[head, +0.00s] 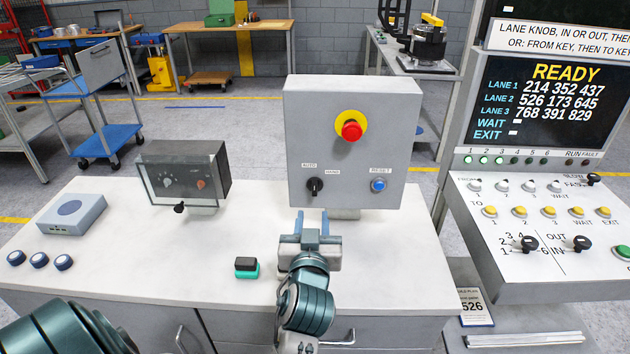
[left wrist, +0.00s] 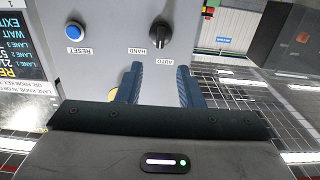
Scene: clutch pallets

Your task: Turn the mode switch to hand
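The mode switch is a black knob (head: 315,187) low on the left of the grey control box's front, between the AUTO label (head: 309,164) and the HAND label (head: 333,171). The left wrist view shows the box upside down, with the knob (left wrist: 160,33) beyond the fingertips. Its pointer looks near upright; I cannot tell surely which label it is set to. My left gripper (head: 312,220) is open and empty, below and in front of the knob, apart from it. Its two blue fingers (left wrist: 160,80) are spread in the wrist view. My right gripper is not in view.
The control box (head: 300,110) also carries a red emergency button (head: 351,131) and a blue RESET button (head: 378,185). A clear-fronted meter box (head: 185,172) stands left on the white bench (head: 130,265). A green-and-black block (head: 246,268) lies left of my gripper. A sloped console (head: 545,265) stands right.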

